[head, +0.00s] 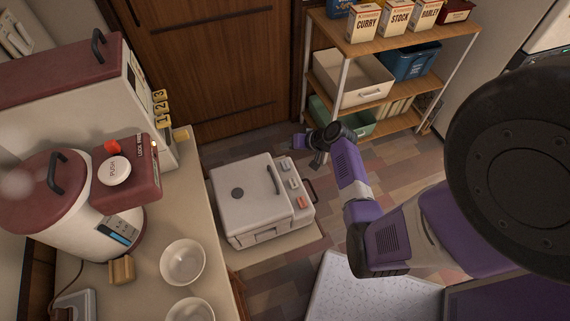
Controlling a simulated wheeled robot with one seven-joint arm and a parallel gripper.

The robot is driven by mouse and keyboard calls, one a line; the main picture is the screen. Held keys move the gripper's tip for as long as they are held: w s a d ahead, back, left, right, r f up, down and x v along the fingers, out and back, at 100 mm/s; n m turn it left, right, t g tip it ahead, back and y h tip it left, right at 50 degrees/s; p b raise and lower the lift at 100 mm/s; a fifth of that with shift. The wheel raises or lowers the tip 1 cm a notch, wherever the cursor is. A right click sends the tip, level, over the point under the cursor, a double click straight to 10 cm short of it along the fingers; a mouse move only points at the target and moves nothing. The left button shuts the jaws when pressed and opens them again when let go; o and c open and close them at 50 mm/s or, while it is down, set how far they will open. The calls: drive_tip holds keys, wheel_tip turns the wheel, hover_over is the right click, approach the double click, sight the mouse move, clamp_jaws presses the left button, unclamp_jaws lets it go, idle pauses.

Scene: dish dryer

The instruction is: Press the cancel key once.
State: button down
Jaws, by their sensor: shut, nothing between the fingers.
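A white lidded appliance (245,201), which looks like the dish dryer, sits low in the middle. It has a round dark spot and a curved handle on top. A column of keys runs along its right side: several pale ones (290,173) and an orange-red key (303,202) at the near end. The key labels are too small to read, so I cannot tell by lettering which is cancel. My gripper (317,161) is shut and empty, above and beyond the far right corner of the appliance, apart from the orange-red key.
A counter on the left holds a white cooker (72,225) with a PUSH button, a red-topped box (62,72) with numbered keys, and bowls (183,262). A shelf rack (372,98) with boxes and bins stands behind my gripper. A white speckled surface (365,295) lies at the front.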

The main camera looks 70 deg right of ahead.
drive_tip(key=b, duration=0.7)
approach(283, 163)
drive_tip(key=shift+w+d+f, duration=0.2)
drive_tip(key=shift+w+f, duration=0.2)
drive_tip(key=shift+w, duration=0.45)
drive_tip(key=shift+w+d+f, duration=0.25)
drive_tip(key=shift+w+f, duration=0.2)
drive_tip(key=shift+w, duration=0.4)
drive_tip(key=shift+w+d+f, duration=0.2)
drive_tip(key=shift+w+f, duration=0.2)
drive_tip(key=shift+w, duration=0.4)
drive_tip(key=shift+f+b, duration=0.15)
drive_tip(key=shift+b, duration=0.2)
drive_tip(key=shift+f+b, duration=0.3)
drive_tip(key=shift+f+b, duration=0.8)
drive_tip(key=shift+f, duration=0.05)
idle(0.4)
drive_tip(key=shift+r+p, duration=1.05)
drive_tip(key=shift+r, duration=0.25)
wheel_tip(283, 163, up, 5)
drive_tip(key=p, duration=0.4)
